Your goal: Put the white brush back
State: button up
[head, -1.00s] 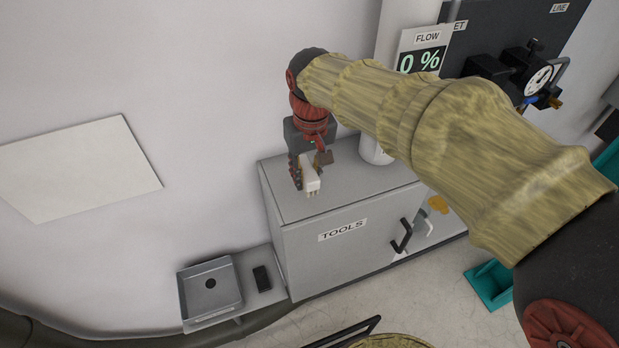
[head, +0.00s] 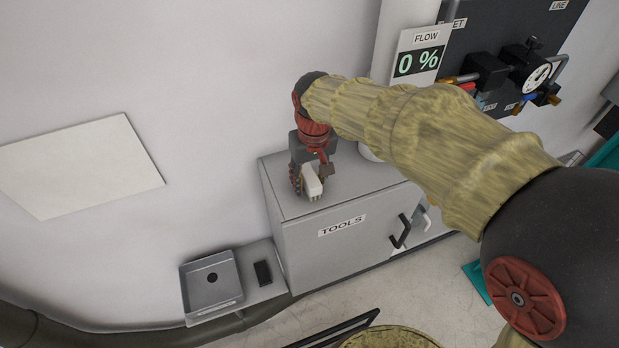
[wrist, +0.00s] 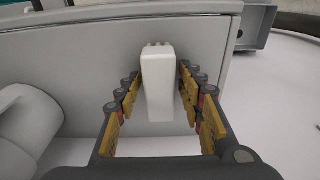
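The white brush (head: 313,182) is on top of the grey TOOLS cabinet (head: 290,204), near its left end. Its short bristles point toward the cabinet's front edge. My gripper (head: 311,180) points down over it, with a finger on each side. In the wrist view the white brush (wrist: 158,85) lies between the yellow-padded fingers of my gripper (wrist: 160,82). A narrow gap shows on both sides, so the fingers look open around it. Whether the brush rests fully flat on the top is hard to tell.
A white cylinder (wrist: 25,120) stands on the cabinet beside my gripper, partly behind my arm in the head view. A grey tray (head: 212,284) and a small black object (head: 263,273) sit on a lower shelf at left. The white wall is close behind.

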aim_at(313, 180)
jog(key=shift+o, duration=0.2)
jog(key=r, duration=0.3)
jog(key=r+b, duration=0.1)
jog(key=r, duration=0.3)
jog(key=s+r+b, duration=0.1)
jog(key=r, duration=0.2)
jog(key=shift+d+r, duration=0.15)
jog(key=shift+r, duration=0.15)
jog(key=shift+s+d+r, duration=0.15)
jog(key=shift+s+r, duration=0.1)
jog(key=shift+r, duration=0.45)
jog(key=s+d+f+m+t, duration=0.1)
jog(key=s+d+f+t, duration=0.1)
jog(key=s+d, duration=0.4)
jog(key=s+d+f+m+t, duration=0.2)
jog(key=s+d, duration=0.5)
jog(key=s, duration=0.5)
jog(key=shift+s+d+f, duration=0.15)
jog(key=shift+d+f, duration=0.15)
jog(key=shift+f, duration=0.2)
notch_tip(313, 180, down, 27)
jog(key=b, duration=2.7)
jog(key=shift+f+b, duration=0.15)
jog(key=shift+b, duration=0.25)
